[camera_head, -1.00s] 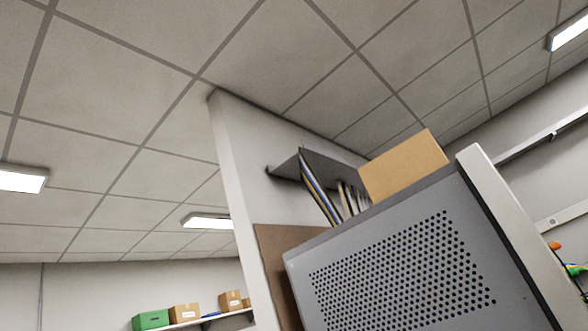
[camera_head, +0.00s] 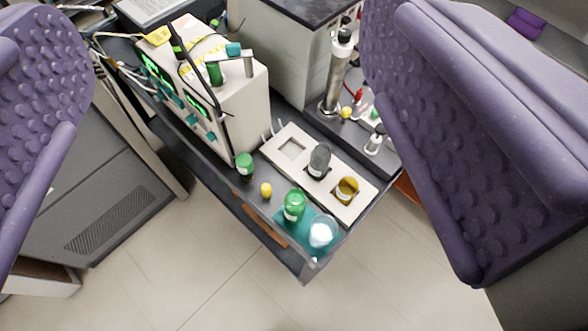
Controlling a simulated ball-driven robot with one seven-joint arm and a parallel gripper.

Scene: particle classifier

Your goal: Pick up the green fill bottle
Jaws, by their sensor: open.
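My gripper (camera_head: 243,272) is open, its two purple studded fingers wide apart at the left and right of the picture, with nothing between them close up. Below and beyond them is a dark bench (camera_head: 310,268). A green-capped green bottle (camera_head: 294,207) stands on a teal patch near the bench's front corner, beside a clear round vessel with white contents (camera_head: 322,232). A smaller green-capped bottle (camera_head: 245,164) stands further left by the white instrument. Another green bottle (camera_head: 215,73) is at that instrument's top. Which one is the fill bottle I cannot tell.
A white holder (camera_head: 292,148) has a grey-topped and a yellow-topped jar. A small yellow item (camera_head: 266,190) lies near the bench edge. The white instrument (camera_head: 215,95) with cables and a metal column (camera_head: 336,75) rise behind. The floor in front is clear.

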